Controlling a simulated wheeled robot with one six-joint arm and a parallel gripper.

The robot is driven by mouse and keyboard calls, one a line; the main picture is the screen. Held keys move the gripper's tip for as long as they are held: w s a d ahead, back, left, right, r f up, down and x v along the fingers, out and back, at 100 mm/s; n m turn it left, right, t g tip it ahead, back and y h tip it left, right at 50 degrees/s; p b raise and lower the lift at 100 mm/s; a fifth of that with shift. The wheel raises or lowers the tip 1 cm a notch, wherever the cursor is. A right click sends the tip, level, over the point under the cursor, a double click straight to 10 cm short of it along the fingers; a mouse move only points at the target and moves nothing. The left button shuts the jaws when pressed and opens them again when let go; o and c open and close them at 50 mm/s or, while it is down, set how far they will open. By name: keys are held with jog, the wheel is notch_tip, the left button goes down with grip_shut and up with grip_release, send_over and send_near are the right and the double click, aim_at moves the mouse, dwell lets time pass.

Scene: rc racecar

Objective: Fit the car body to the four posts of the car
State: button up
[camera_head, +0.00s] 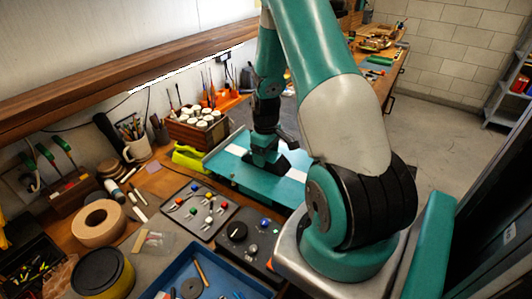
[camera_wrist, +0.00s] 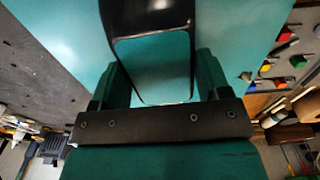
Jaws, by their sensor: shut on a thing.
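My gripper (camera_head: 265,160) reaches down over a teal board with white stripes (camera_head: 296,186). In the wrist view its two teal fingers (camera_wrist: 160,75) stand on either side of a glossy black, rounded frame, which I take to be the car body (camera_wrist: 150,22). The gripper is shut on it. Teal shows through the frame's opening. In the head view a dark piece of it (camera_head: 290,163) shows beside the gripper, and my arm hides much of the rest. I cannot make out the car or its four posts in either view.
A dark tray with small coloured-handled parts (camera_head: 176,212) and another dark tray (camera_head: 232,258) lie in front of the board. A blue tray (camera_head: 228,278), a tape roll (camera_head: 98,224) and a rack of white-lidded jars (camera_head: 185,138) stand nearby. A lime-green tool (camera_head: 190,157) touches or nearly touches the board's left end.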

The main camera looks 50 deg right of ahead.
jog(key=shift+f, duration=0.2)
jog(key=o, duration=1)
jog(key=shift+r, duration=0.1)
notch_tip(320, 180, up, 17)
jog(key=b, duration=0.3)
jog(key=shift+r, duration=0.15)
